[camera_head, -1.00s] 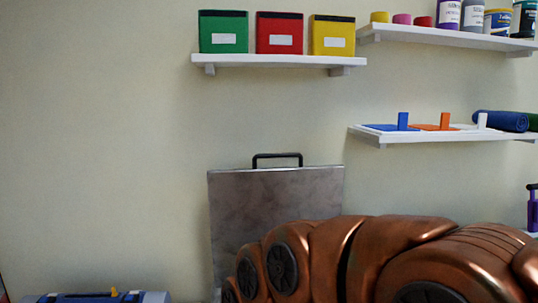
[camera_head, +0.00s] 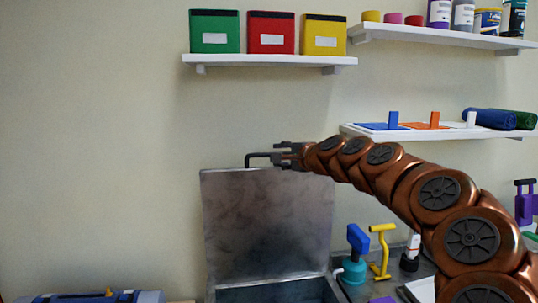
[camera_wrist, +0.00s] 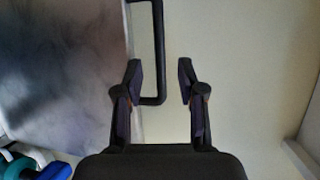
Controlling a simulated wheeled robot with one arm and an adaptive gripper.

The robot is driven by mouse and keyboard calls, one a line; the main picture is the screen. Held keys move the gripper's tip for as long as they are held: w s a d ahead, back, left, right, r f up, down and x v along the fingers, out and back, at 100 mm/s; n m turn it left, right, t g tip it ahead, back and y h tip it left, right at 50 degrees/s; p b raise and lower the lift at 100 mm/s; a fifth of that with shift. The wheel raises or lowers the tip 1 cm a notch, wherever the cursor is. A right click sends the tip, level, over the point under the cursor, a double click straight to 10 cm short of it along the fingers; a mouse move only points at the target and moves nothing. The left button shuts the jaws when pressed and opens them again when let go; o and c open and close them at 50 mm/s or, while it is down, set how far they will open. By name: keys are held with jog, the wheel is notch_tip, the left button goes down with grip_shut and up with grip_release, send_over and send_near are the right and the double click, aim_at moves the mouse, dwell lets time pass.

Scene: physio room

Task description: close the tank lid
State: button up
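The tank lid (camera_head: 266,222) is a grey metal panel standing upright, open, at the back of the tank (camera_head: 278,291). A black bar handle (camera_head: 257,157) is on its top edge. In the wrist view the lid (camera_wrist: 70,60) fills the left, and its handle (camera_wrist: 158,45) runs down between my fingers. My gripper (camera_head: 279,151) is at the right end of the handle, reaching in from the right. In the wrist view my gripper (camera_wrist: 160,80) is open, with fingers on either side of the handle and a visible gap on the right side. My fingers partly hide the handle's end in the head view.
Right of the tank, a blue-and-teal pump bottle (camera_head: 355,258) and a yellow T-handled item (camera_head: 381,250) stand on the counter. A shelf (camera_head: 430,133) with flat coloured items is behind my arm. A blue case (camera_head: 90,297) is low at left. The wall left of the lid is clear.

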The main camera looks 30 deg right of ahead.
jog(key=shift+w+f+p, duration=0.2)
jog(key=shift+w+p, duration=0.05)
jog(key=shift+w, duration=0.85)
jog(key=shift+w+f+p, duration=0.25)
jog(key=shift+w+p, duration=0.05)
jog(key=shift+w, duration=0.75)
jog(key=shift+w+f+p, duration=0.2)
jog(key=shift+w+p, duration=0.05)
jog(key=shift+w, duration=0.85)
grip_shut()
